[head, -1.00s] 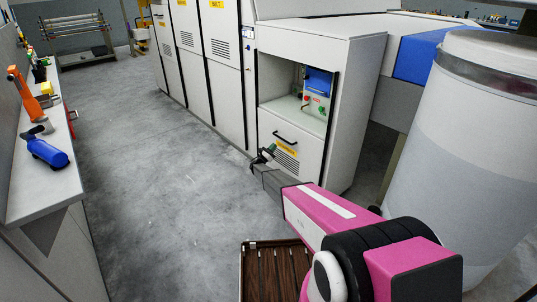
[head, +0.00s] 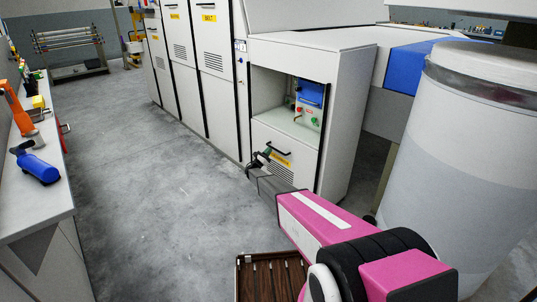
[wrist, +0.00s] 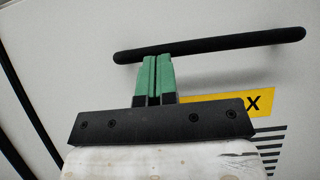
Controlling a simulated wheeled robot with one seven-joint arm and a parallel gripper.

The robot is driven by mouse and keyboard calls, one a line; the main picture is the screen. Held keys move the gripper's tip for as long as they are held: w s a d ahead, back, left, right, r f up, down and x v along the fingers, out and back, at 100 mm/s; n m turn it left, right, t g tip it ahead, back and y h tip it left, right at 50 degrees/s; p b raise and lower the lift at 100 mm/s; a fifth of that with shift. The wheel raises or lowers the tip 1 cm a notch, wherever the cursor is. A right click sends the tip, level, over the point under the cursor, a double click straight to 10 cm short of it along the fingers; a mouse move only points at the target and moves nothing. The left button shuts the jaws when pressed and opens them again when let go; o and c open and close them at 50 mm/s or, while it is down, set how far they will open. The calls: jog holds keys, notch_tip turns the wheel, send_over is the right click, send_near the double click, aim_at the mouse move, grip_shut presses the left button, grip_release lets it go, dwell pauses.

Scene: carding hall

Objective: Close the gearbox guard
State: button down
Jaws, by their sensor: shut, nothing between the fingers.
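The gearbox guard (head: 302,160) is a light grey panel low in the machine's cabinet front. It has a black bar handle (head: 279,149), a yellow label and vent slots. The bay above it is uncovered. The wrist view shows the handle (wrist: 210,45) running across the panel, with the label's final "X" and part of the slots below it. My gripper (wrist: 153,58) has green fingers pressed together, empty. Its tips are at the lower edge of the handle, left of its middle; I cannot tell whether they touch. In the head view my gripper (head: 265,155) is at the handle's left end.
A large pale drum (head: 460,160) stands at right. A brown slatted tray (head: 240,283) is at the bottom. The grey floor (head: 150,190) between is clear.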

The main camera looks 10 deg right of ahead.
notch_tip(320, 180, up, 39)
dwell(0.3)
jog(key=shift+f, duration=0.15)
